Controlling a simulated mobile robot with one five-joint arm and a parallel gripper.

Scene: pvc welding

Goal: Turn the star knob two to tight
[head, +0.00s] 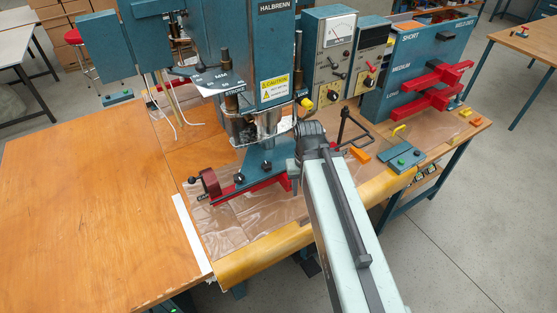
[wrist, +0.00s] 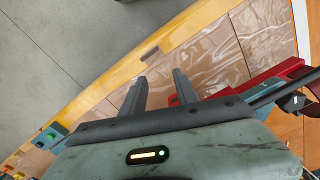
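The blue press (head: 275,60) stands over a red clamp bar (head: 262,184) on the bench. Two small black knobs sit at its base, one on the left (head: 238,178) and one nearer the middle (head: 267,167); I cannot tell which is star knob two. In the wrist view a dark knob (wrist: 296,102) shows at the right edge beside red and blue parts. My gripper (wrist: 160,74) has its two dark fingers apart, with nothing between them, over the clear sheet. In the head view my arm hides its fingers, just right of the press base.
Clear plastic sheet (wrist: 210,55) covers the bench by its yellow front edge (head: 262,252). Right of my arm lie a black-handled bracket (head: 350,137), an orange piece (head: 360,155) and a button box (head: 402,158). A red-armed teal stand (head: 410,70) is behind. The left wooden top (head: 80,200) is clear.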

